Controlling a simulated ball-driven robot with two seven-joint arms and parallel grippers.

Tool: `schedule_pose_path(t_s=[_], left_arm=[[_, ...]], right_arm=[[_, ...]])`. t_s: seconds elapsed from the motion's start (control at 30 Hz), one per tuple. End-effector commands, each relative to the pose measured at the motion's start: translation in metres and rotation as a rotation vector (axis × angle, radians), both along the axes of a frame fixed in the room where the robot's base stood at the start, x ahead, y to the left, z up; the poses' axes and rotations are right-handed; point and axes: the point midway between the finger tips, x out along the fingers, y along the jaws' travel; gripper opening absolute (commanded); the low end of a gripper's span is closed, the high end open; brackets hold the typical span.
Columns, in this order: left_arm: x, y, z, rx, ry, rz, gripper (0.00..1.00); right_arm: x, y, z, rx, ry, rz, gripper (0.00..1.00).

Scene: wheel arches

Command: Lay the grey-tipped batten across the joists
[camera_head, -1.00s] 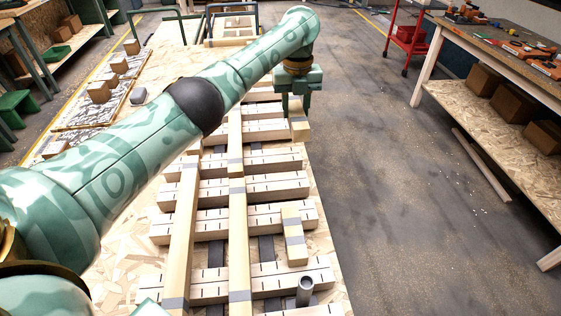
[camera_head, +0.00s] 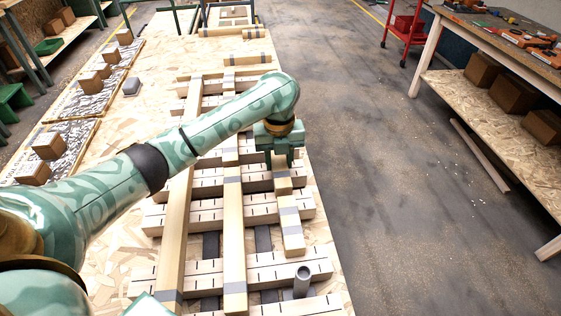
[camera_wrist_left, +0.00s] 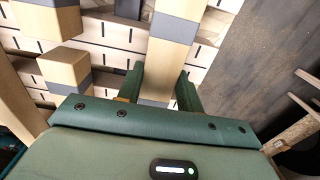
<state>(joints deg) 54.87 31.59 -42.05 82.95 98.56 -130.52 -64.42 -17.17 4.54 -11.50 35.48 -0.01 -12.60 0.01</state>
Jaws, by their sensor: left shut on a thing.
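My left gripper (camera_head: 281,163) points down over the right part of the joists (camera_head: 205,218). It is shut on a pale wooden batten (camera_head: 282,184) with grey at its tip. In the left wrist view, the batten (camera_wrist_left: 158,70) runs out between the two green fingers (camera_wrist_left: 160,88), with a grey band (camera_wrist_left: 174,27) ahead of them. In the head view it lines up with a short grey-banded piece (camera_head: 290,224) on the joists. I cannot tell whether the two touch, or whether the held batten rests on a joist. My right gripper is out of view.
Two long battens (camera_head: 233,230) lie across the joists to the left. A grey upright tube (camera_head: 302,282) stands near the front right. More grey-banded battens (camera_head: 243,58) lie at the back. Bare dark floor (camera_head: 400,200) is to the right, before a workbench (camera_head: 445,55).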

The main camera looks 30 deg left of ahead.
Motion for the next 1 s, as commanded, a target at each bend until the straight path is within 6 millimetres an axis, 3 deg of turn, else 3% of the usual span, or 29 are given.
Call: schedule_pose_path(t_s=[0.33,0.37,0.4,0.43,0.77,1.0], left_arm=[[0.001,0.0,0.0,0.001,-0.003,0.0,0.1],[0.001,0.0,0.0,0.002,-0.004,0.0,0.41],[0.001,0.0,0.0,0.002,-0.004,-0.001,0.53],[0.001,0.0,0.0,0.002,-0.004,0.0,0.58],[0.001,0.0,0.003,-0.001,-0.004,0.0,0.58],[0.001,0.001,0.058,0.002,-0.011,0.001,0.58]], right_arm=[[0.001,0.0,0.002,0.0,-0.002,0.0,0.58],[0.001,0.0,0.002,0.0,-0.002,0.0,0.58],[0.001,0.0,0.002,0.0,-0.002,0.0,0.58],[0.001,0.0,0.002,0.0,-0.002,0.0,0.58],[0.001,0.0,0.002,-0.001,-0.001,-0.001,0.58],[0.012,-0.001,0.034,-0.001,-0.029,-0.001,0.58]])
